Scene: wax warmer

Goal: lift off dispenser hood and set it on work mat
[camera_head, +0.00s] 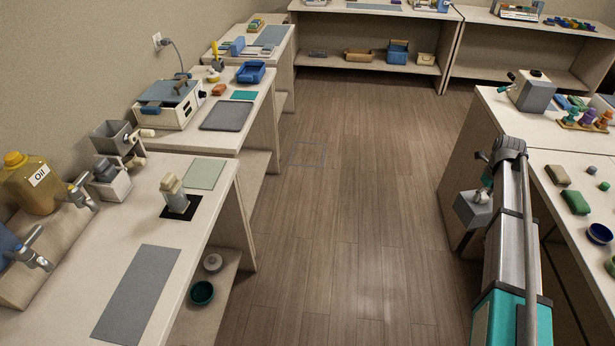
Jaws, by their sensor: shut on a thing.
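My gripper (482,193) is at the far end of my arm, on the right side of the view beside the right-hand counter. It points down and is shut on a grey, box-shaped piece, which looks like the dispenser hood (471,213). The piece hangs in the air in front of the counter's side, touching no surface that I can see. The fingertips are small and partly hidden by my arm. Several flat mats lie on the left-hand tables: a long grey mat (138,292), a pale green mat (206,173) and a teal mat (244,95). I cannot tell which is the work mat.
A grey-and-white device with a black knob (534,91) stands on the right counter (500,112). An oil jug (32,184), a hopper device (115,137) and a warmer box (167,104) stand on the left. The wooden floor (350,200) between is clear.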

